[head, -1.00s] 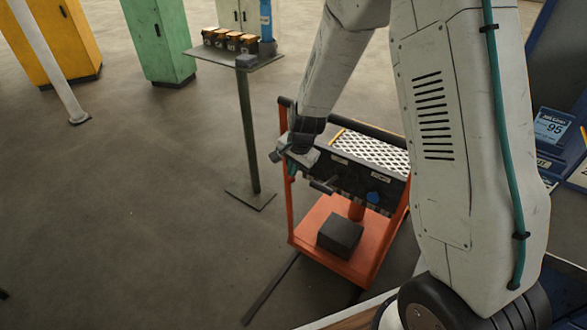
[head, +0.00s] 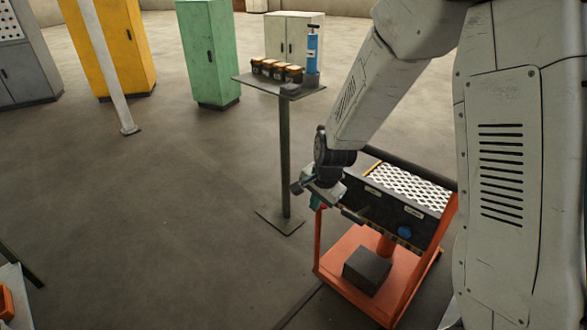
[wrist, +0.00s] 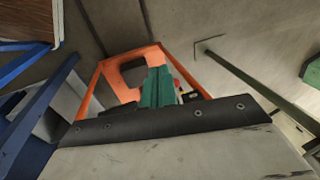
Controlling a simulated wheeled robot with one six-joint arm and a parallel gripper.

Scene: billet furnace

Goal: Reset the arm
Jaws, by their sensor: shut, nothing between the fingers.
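My arm reaches down from the upper right in the head view. My gripper (head: 312,197) hangs at its lower end, just left of an orange cart's upper box, and looks empty. In the wrist view a dark bar and pale housing fill the lower part, and a green part (wrist: 158,88) stands up behind the bar. The fingertips are small in the head view. I cannot tell whether the gripper touches the cart.
The orange cart (head: 345,250) carries a perforated top (head: 405,186) and a dark block (head: 367,270). A small post table (head: 275,84) holds several orange-topped items and a blue cylinder (head: 312,52). Green (head: 209,55) and yellow (head: 120,45) cabinets stand behind. Floor at left centre is clear.

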